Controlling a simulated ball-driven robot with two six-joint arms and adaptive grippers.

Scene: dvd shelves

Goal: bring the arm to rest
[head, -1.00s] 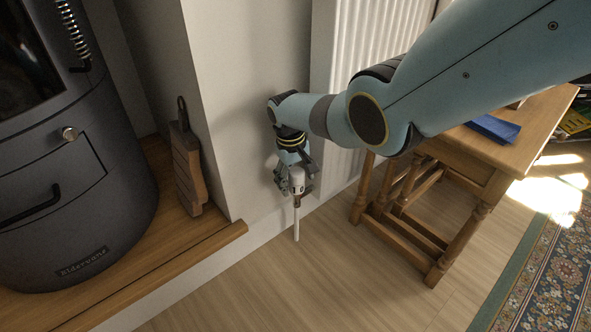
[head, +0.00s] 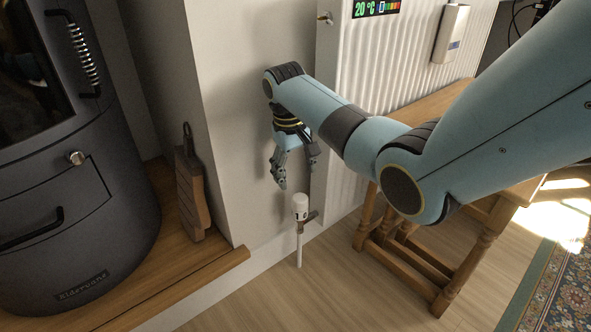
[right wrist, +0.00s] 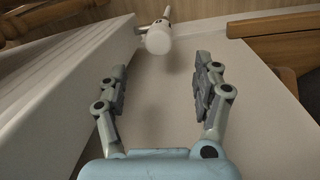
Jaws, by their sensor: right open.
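My right gripper (head: 295,171) hangs pointing down beside the white radiator (head: 390,70). Its fingers are apart with nothing between them. Below it is a white radiator valve (head: 300,205) on an upright pipe near the floor, and there is a visible gap between fingertips and valve. In the right wrist view the open fingers (right wrist: 159,82) frame empty space, and the white valve head (right wrist: 158,40) lies beyond the fingertips. My right arm reaches in from the right, in front of part of the radiator. My left gripper is not in view.
A wooden table (head: 440,270) stands close behind and under my right arm. The front floor (head: 330,290) is clear.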

